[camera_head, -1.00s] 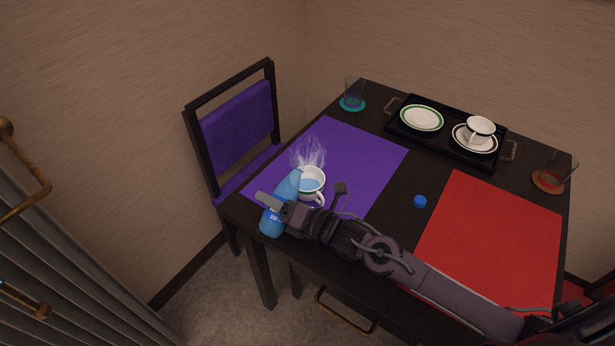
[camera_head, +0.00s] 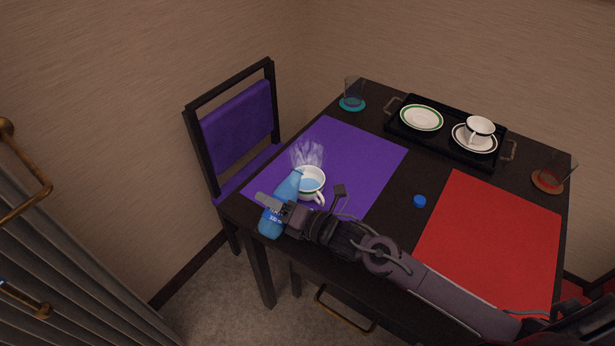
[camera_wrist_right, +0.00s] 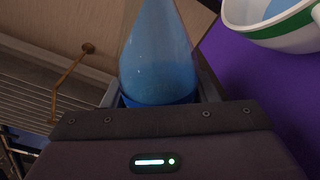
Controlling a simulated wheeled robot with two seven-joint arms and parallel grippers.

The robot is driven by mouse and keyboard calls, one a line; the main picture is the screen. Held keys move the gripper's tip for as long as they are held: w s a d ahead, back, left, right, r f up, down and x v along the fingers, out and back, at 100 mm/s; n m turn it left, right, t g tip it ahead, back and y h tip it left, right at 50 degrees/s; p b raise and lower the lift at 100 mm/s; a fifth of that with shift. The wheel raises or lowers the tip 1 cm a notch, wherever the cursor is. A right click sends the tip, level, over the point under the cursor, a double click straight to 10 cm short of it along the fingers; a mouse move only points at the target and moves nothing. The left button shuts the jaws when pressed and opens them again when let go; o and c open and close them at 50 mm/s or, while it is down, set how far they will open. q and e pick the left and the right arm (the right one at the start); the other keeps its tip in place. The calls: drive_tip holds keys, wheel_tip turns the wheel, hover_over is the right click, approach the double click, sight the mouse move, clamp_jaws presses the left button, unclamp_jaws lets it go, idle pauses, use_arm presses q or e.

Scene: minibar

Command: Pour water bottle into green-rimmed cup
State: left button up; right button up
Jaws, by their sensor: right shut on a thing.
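My right gripper (camera_head: 276,205) is shut on the blue water bottle (camera_head: 271,220) at the near left corner of the table. The bottle is tilted, its upper end leaning toward the green-rimmed cup (camera_head: 320,189). The cup stands upright on the purple placemat (camera_head: 358,165), with blue water in it and white wisps above it. In the right wrist view the bottle (camera_wrist_right: 160,60) rises from between the jaws, with blue liquid inside, and the cup (camera_wrist_right: 285,38) is at the upper right. The bottle's mouth is not clear in either view. My left gripper is not in view.
A blue cap (camera_head: 420,201) lies on the dark table (camera_head: 400,220), left of a red placemat (camera_head: 490,240). A black tray (camera_head: 445,145) at the back holds a green-rimmed saucer (camera_head: 421,118) and a black-rimmed cup (camera_head: 480,129). Glasses stand at two corners; a purple chair (camera_head: 238,125) is at left.

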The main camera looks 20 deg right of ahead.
drive_tip(key=shift+s+a+f+m, duration=0.15)
drive_tip(key=shift+a+f+m, duration=0.05)
drive_tip(key=shift+m, duration=0.4)
idle(0.9)
drive_tip(key=shift+s+a+f+m+p, duration=0.1)
drive_tip(key=shift+a+f+m+p, duration=0.05)
drive_tip(key=shift+m+p, duration=0.55)
idle(1.4)
drive_tip(key=shift+w+d+r+m+g+p, duration=0.3)
drive_tip(key=shift+r+m+p, duration=0.25)
drive_tip(key=shift+m, duration=0.15)
idle(1.5)
